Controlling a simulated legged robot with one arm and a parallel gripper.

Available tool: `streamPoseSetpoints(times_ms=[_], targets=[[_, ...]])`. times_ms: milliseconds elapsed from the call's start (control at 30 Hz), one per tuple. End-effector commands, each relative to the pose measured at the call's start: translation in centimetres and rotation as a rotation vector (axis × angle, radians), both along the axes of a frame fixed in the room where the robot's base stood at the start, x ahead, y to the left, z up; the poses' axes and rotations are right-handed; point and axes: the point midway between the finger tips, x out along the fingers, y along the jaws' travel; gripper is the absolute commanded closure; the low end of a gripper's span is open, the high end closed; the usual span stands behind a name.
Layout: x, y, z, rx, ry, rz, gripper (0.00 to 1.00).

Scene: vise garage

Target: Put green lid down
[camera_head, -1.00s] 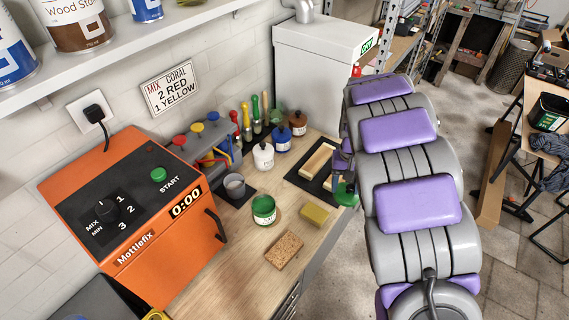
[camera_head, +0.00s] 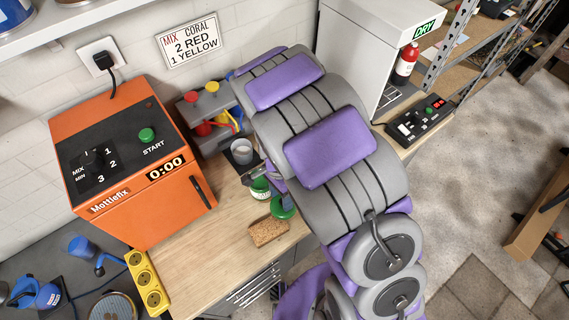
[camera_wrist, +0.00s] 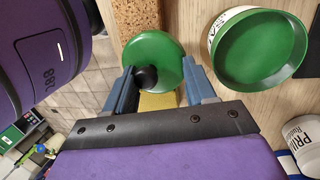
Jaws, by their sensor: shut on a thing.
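The green lid (camera_wrist: 160,50), a round disc with a black knob, is held by the knob between the blue fingers of my gripper (camera_wrist: 155,85). In the head view the lid (camera_head: 283,208) shows beside my arm, close to the bench's front edge. Whether it touches anything below cannot be told. The open green tin (camera_wrist: 262,62) stands right of the lid in the wrist view. In the head view the tin (camera_head: 260,188) is partly hidden by my arm. My gripper is mostly hidden there.
A brown cork-like block (camera_head: 268,232) lies on the wooden bench (camera_head: 215,250) near the lid. An orange mixer (camera_head: 130,165) stands left, a grey cup (camera_head: 241,152) behind the tin. Bare bench lies left of the block.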

Motion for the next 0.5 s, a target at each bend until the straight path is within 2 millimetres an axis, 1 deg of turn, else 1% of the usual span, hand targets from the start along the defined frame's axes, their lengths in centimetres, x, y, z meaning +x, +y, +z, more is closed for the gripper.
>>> streamPoseSetpoints(times_ms=[67,133,500], targets=[[0.3,-0.3,-0.1,0.002,0.002,-0.012,0.84],[1.3,-0.5,-0.2,0.002,0.000,-0.016,0.84],[8.5,-1.3,-0.9,0.005,-0.002,-0.015,0.84]])
